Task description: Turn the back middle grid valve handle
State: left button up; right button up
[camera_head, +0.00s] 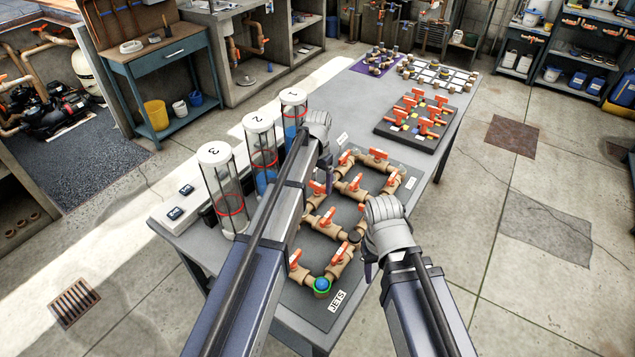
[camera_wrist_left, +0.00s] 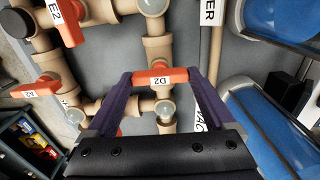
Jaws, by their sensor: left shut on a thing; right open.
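The valve grid of tan pipes (camera_head: 305,218) with orange handles lies on a dark board on the table. My left gripper (camera_head: 322,177) reaches over its left side and is shut on an orange handle labelled D2 (camera_wrist_left: 160,79). In the left wrist view the two fingers stand at either end of that handle. In the head view my left arm partly hides this spot, but an orange handle (camera_head: 317,187) shows beside the gripper. My right gripper (camera_head: 370,268) is open and empty by the grid's right side; its fingers are partly hidden.
Three numbered clear cylinders (camera_head: 262,155) stand close to my left arm. A handle labelled E2 (camera_wrist_left: 68,20) is near the held one. A dark valve board (camera_head: 418,122) sits farther back. Floor right of the table is clear.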

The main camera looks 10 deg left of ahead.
aim_at(318, 184)
pick_arm(q)
jog(key=o, duration=1.1)
jog(key=shift+r, duration=0.15)
notch_tip(318, 184, up, 8)
jog(key=p, duration=0.8)
jog(key=shift+f, duration=0.2)
jog(key=shift+f, duration=0.1)
